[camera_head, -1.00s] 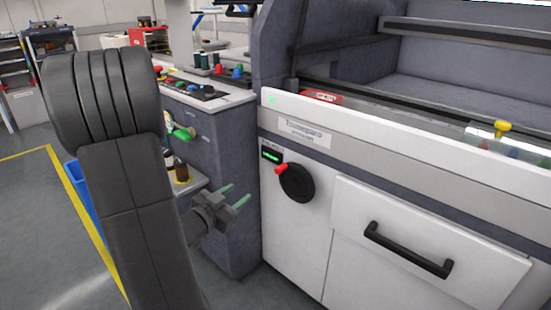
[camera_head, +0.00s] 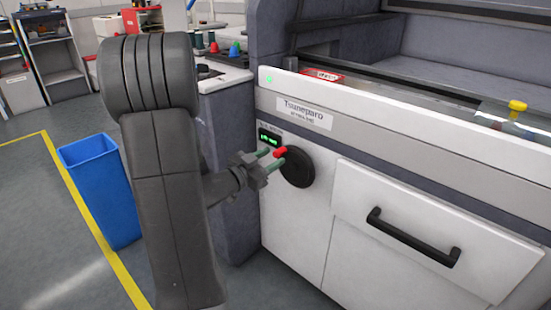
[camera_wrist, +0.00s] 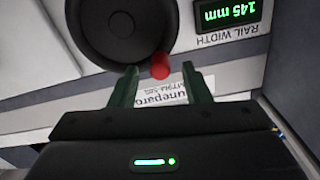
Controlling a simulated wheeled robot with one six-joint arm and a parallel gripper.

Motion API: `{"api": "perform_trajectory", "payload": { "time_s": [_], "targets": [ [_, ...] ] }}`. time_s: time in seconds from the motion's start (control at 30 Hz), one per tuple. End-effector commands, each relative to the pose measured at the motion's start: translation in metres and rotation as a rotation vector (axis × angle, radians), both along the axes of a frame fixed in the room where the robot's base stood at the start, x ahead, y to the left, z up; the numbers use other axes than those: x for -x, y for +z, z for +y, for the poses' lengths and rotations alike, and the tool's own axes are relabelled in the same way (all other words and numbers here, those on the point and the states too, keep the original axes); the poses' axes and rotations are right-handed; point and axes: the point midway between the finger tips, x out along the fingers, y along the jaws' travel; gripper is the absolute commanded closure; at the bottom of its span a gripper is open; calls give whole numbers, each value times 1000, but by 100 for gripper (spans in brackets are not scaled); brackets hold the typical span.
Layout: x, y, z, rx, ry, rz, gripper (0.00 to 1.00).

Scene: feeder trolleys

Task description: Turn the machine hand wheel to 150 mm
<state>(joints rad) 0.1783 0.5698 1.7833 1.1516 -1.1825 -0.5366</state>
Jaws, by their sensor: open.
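The machine hand wheel (camera_head: 298,168) is a black disc on the white front panel, with a red knob (camera_head: 280,152) at its upper left edge. The wheel (camera_wrist: 120,28) and red knob (camera_wrist: 160,66) also show in the wrist view. The rail width display (camera_wrist: 226,13) reads 145 mm; it appears upside down there. In the head view the display (camera_head: 270,139) sits just above the wheel. My gripper (camera_head: 270,157) is open with green fingers pointing at the panel. In the wrist view its fingertips (camera_wrist: 160,72) are on either side of the red knob; contact is unclear.
A white drawer with a black handle (camera_head: 412,238) is right of the wheel. A white machine ledge (camera_head: 400,124) runs above it. A blue bin (camera_head: 100,190) stands on the floor at left.

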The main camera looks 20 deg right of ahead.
Motion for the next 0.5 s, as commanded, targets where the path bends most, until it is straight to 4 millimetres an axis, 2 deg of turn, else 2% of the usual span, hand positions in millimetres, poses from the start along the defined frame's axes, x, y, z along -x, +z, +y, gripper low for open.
{"api": "perform_trajectory", "payload": {
  "time_s": [0.03,0.2,0.5],
  "targets": [
    [-2,-2,-8,0,-4,-1,57],
    [-8,-1,-22,1,-1,0,57],
    [-10,0,-25,0,1,0,57]
  ]
}}
